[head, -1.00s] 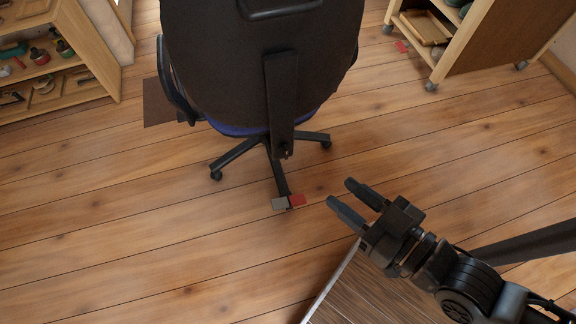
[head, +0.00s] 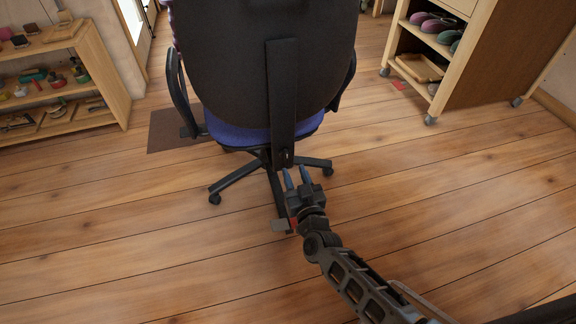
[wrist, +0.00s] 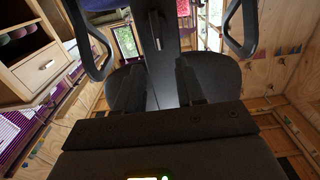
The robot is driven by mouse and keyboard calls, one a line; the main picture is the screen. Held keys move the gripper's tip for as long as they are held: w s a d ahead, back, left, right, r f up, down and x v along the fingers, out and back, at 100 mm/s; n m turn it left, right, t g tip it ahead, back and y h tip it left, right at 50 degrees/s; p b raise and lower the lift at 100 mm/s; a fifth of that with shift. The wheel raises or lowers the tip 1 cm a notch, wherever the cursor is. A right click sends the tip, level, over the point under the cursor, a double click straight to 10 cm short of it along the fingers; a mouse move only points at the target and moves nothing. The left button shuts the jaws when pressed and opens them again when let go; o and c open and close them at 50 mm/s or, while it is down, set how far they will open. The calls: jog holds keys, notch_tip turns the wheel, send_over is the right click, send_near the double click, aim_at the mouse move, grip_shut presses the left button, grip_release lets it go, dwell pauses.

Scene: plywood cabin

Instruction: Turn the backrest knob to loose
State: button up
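The office chair has a black backrest (head: 225,60) and a blue seat (head: 235,133), and its back faces me. A black post (head: 281,95) runs down the middle of the backrest. A small dark shape at its lower end (head: 288,158) may be the backrest knob; its setting cannot be read. My gripper (head: 296,174) is open and empty, just in front of and below that end. In the wrist view the post (wrist: 160,45) rises beyond the gap between my spread fingers (wrist: 168,88). I cannot make out a knob there.
The chair's wheeled legs (head: 235,177) spread under my gripper. Shelves (head: 75,75) stand at left, a wheeled cabinet (head: 480,75) at right.

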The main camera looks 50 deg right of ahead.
aim_at(287, 154)
jog(key=shift+b+x, duration=0.75)
jog(key=shift+x, duration=3.1)
grip_shut()
